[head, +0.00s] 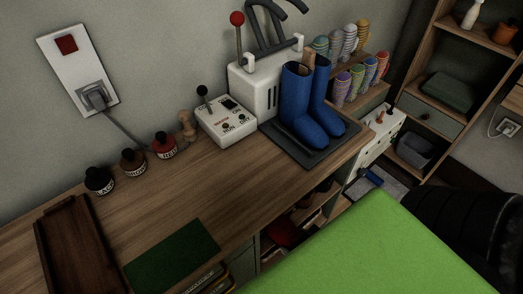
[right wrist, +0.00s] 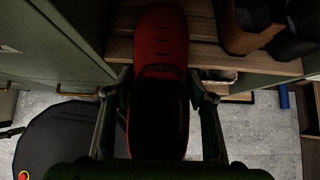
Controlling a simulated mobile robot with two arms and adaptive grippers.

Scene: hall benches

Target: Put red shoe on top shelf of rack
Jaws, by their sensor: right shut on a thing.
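In the right wrist view, a red shoe (right wrist: 160,50) with a dark opening lies lengthwise between the two fingers of my right gripper (right wrist: 158,100). The gripper is shut on it. The shoe's far end overlaps a wooden shelf of the rack (right wrist: 120,47); I cannot tell whether it touches the board. In the head view, part of the rack (head: 303,222) shows under the bench, with a red item (head: 280,232) inside that may be this shoe. The right fingers are hidden in the head view. My left gripper is not in view.
Brown and black shoes (right wrist: 290,40) stand right of the red shoe. Green cabinet fronts (right wrist: 60,50) border the left. On the bench (head: 170,205) above are blue boots (head: 298,105) on a dark tray, a switch box (head: 226,120) and several small pots.

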